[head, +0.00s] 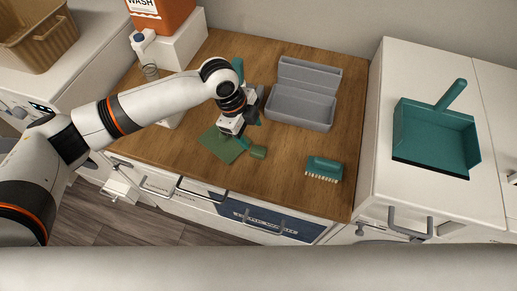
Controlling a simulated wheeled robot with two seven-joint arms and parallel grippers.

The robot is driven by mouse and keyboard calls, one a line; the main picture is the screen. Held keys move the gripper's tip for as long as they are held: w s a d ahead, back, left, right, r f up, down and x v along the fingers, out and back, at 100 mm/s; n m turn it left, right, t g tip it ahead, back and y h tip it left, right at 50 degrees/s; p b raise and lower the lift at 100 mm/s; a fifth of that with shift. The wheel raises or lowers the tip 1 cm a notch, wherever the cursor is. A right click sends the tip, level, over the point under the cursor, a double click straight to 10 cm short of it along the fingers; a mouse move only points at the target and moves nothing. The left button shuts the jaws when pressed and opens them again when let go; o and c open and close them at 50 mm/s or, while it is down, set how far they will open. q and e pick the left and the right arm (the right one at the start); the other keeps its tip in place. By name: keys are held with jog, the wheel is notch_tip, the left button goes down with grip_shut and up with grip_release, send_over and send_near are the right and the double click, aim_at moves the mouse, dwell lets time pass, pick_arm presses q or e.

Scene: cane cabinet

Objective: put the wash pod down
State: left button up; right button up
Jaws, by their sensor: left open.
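My left gripper (240,137) is low over the wooden counter, at the right edge of a flat green cloth or mat (218,146). Its fingers are small and partly hidden by its own white body; it is open. A small olive-green lump (258,152), which looks like the wash pod, rests on the counter just right of and below the fingers in the picture. It looks apart from them, though the gap is hard to judge. My right gripper is not in view.
A grey open box (301,107) with its lid raised stands behind. A teal brush (324,168) lies to the right. A teal dustpan (437,140) lies on the white cabinet. An orange wash container (160,14) and a bottle (143,45) stand back left. The front right counter is mostly clear.

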aim_at(258, 150)
pick_arm(q)
jog(key=x, duration=0.3)
jog(key=shift+s+p, duration=0.1)
jog(key=shift+p, duration=0.25)
jog(key=x, duration=0.1)
jog(key=p+x, duration=0.2)
jog(key=x, duration=0.1)
jog(key=shift+s+a+f, duration=0.1)
jog(key=shift+s+a, duration=0.05)
jog(key=shift+s, duration=0.1)
jog(key=shift+f, duration=0.65)
jog(key=c, duration=1.2)
notch_tip(258, 150, up, 10)
jog(key=b, duration=0.3)
jog(key=s+a+r+n+t+y+b, duration=0.1)
jog(key=a+r+n+y+b, duration=0.15)
jog(key=a+n, duration=0.75)
jog(key=s+a+r+n+t+y+b, duration=0.1)
jog(key=a+n+t+y+b, duration=0.15)
jog(key=a+n, duration=0.7)
jog(key=shift+s+d+r+n+g+b, duration=0.15)
jog(key=shift+s+r+n, duration=0.3)
jog(key=shift+s+n, duration=0.25)
jog(key=shift+s+d+r+n+g+b, duration=0.1)
jog(key=shift+s+r+n+g, duration=0.05)
jog(key=shift+s+r+n, duration=0.45)
jog(key=shift+s+d+r+n+g+b, duration=0.15)
jog(key=shift+s+r+n, duration=0.2)
jog(key=shift+s+n, duration=0.35)
